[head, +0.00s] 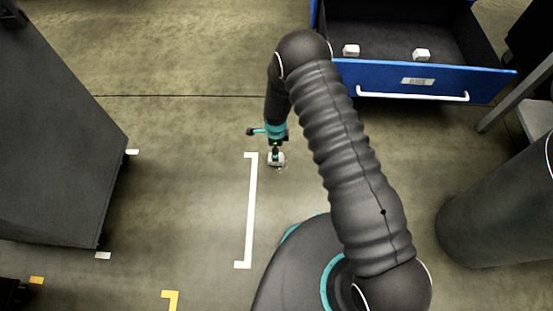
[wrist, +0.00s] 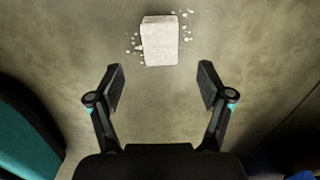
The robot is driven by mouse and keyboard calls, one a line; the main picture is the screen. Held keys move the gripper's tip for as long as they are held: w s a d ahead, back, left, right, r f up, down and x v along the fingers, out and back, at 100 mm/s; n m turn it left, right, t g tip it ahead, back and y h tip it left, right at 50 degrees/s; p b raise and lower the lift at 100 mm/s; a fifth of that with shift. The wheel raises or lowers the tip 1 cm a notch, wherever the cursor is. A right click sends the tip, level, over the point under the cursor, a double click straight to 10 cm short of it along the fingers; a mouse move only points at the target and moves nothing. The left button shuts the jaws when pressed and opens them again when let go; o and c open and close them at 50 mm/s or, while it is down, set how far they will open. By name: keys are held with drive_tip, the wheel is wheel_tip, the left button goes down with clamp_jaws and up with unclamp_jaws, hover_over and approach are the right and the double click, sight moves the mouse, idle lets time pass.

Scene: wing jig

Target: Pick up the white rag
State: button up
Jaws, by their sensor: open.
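A white block-shaped thing, which I take for the white rag (wrist: 160,41), lies on the floor in the wrist view, with small white crumbs around it. It is centred between the lines of my fingers but beyond their tips. My gripper (wrist: 161,86) is open and empty, its two fingers spread apart. In the head view the rag (head: 277,160) shows as a small pale patch on the floor, partly hidden, right below my gripper (head: 276,152). I cannot tell the exact height between the fingertips and the rag.
A blue open drawer (head: 430,82) at the upper right holds two white blocks (head: 351,50) (head: 422,55). A dark cabinet (head: 55,140) stands at the left. A white floor marking (head: 250,210) lies just left of the rag. A dark cylinder (head: 495,210) stands at the right. Floor between is clear.

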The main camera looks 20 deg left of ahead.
drive_tip(key=shift+w+f, duration=0.1)
drive_tip(key=shift+f, duration=3.7)
drive_tip(key=shift+d, duration=0.1)
drive_tip(key=c, duration=1.3)
drive_tip(key=shift+r, duration=0.5)
drive_tip(key=shift+c, duration=0.2)
drive_tip(key=r, duration=0.3)
drive_tip(key=shift+d+r, duration=0.35)
drive_tip(key=shift+d, duration=0.05)
drive_tip(key=d+r, duration=0.6)
drive_tip(key=d, duration=0.5)
drive_tip(key=shift+r, duration=0.15)
